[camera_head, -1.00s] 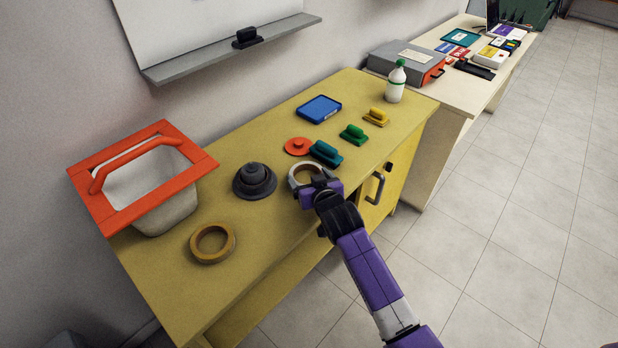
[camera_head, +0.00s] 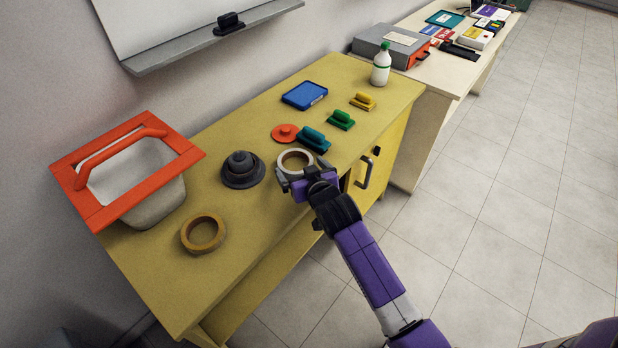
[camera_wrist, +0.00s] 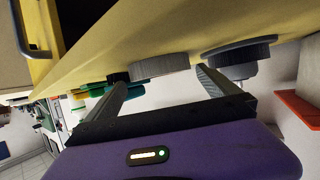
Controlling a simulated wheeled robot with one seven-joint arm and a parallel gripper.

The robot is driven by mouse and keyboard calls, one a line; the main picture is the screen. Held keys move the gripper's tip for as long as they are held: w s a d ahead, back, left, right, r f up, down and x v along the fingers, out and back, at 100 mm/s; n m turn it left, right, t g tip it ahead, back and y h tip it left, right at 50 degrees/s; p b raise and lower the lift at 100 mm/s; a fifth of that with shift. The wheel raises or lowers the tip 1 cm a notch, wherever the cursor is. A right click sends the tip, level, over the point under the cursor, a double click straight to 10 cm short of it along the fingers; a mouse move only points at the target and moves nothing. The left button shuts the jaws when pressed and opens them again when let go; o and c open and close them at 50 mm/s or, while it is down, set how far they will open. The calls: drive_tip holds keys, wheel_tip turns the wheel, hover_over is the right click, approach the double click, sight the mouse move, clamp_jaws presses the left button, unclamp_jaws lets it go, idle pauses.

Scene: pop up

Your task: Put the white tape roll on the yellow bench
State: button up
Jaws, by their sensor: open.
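The white tape roll (camera_head: 280,161) lies flat on the yellow bench (camera_head: 262,218), near its front edge, beside the dark grey stepped round object. It also shows in the wrist view (camera_wrist: 160,67), where the bench appears along the top. My gripper (camera_head: 297,178) is at the roll's front side. In the wrist view, my gripper (camera_wrist: 162,82) has its fingers spread apart with a gap between the tips, and the roll shows just beyond that gap. Nothing is held between the fingers. The near side of the roll is partly hidden by my gripper in the head view.
The dark grey stepped object (camera_head: 242,170), a brown tape roll (camera_head: 203,235) and a red-rimmed bin (camera_head: 150,200) stand to the left. A red disc (camera_head: 285,133), a teal handled block (camera_head: 313,138) and a blue case (camera_head: 304,95) lie behind. A bottle (camera_head: 381,64) stands at the far end.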

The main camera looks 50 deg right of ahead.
drive_tip(key=v, duration=0.8)
drive_tip(key=shift+s+a+r, duration=0.1)
drive_tip(key=shift+s+r, duration=0.05)
drive_tip(key=shift+s, duration=0.1)
drive_tip(key=s+a+f+n+t+y, duration=0.2)
drive_tip(key=s+a+n+y, duration=0.1)
drive_tip(key=s+a, duration=1.05)
drive_tip(key=s+a+r+n+y, duration=0.1)
drive_tip(key=s+a+r, duration=0.2)
drive_tip(key=s, duration=0.5)
drive_tip(key=s+a+r+n+y, duration=0.1)
drive_tip(key=s+a+r+y, duration=0.1)
drive_tip(key=s+r, duration=0.4)
drive_tip(key=shift+s+a+r+n+t, duration=0.3)
drive_tip(key=shift+s+a+t, duration=0.15)
drive_tip(key=shift+s, duration=0.55)
